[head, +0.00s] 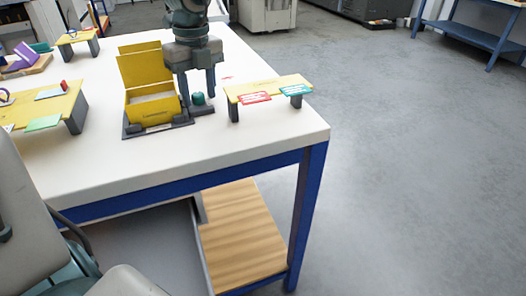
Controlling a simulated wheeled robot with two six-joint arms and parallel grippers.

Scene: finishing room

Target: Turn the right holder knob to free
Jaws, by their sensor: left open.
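A yellow holder box (152,108) with raised yellow panels stands on a dark base plate on the white table. A teal knob (198,99) sits at the right end of that base. My left gripper (198,92) points down over the knob, open. Its two fingers show on either side of the knob, and I cannot tell whether they touch it. The knob's marks and its setting are too small to read. My right gripper is not in view.
A low yellow stand (268,87) with red and teal labels is right of the knob, near the table (225,150) corner. Another yellow stand (60,103) with cards is at the left. The front strip of table is clear. Grey floor (420,180) lies right.

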